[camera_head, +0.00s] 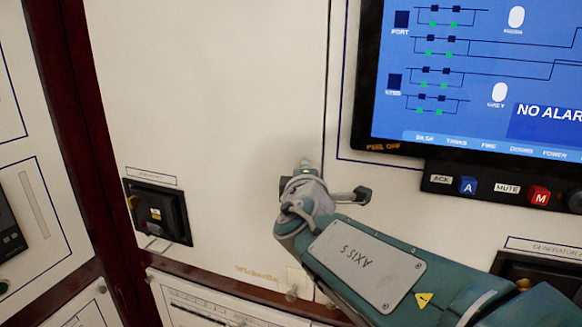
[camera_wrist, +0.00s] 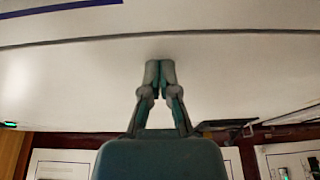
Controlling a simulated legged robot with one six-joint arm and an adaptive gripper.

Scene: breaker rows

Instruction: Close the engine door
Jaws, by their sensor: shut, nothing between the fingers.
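A large white panel (camera_head: 210,90), which looks like the engine door, fills the middle left of the head view. A thin dark seam runs down its right edge. My gripper (camera_head: 308,166) is shut and empty near that edge, pointing at the white surface. In the wrist view my gripper (camera_wrist: 160,68) has its fingertips together, with the white surface (camera_wrist: 230,70) close ahead and a dark seam above. I cannot tell whether the tips touch it. My arm hides the lower right corner of the panel, and I cannot tell whether the panel sits fully flush.
A black breaker or latch unit (camera_head: 158,212) sits at the panel's lower left. A blue display screen (camera_head: 470,75) is at the right, with blue A and red M buttons (camera_head: 503,190) below it. Dark red framing (camera_head: 85,130) runs at the left. Another black unit (camera_head: 525,268) is at lower right.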

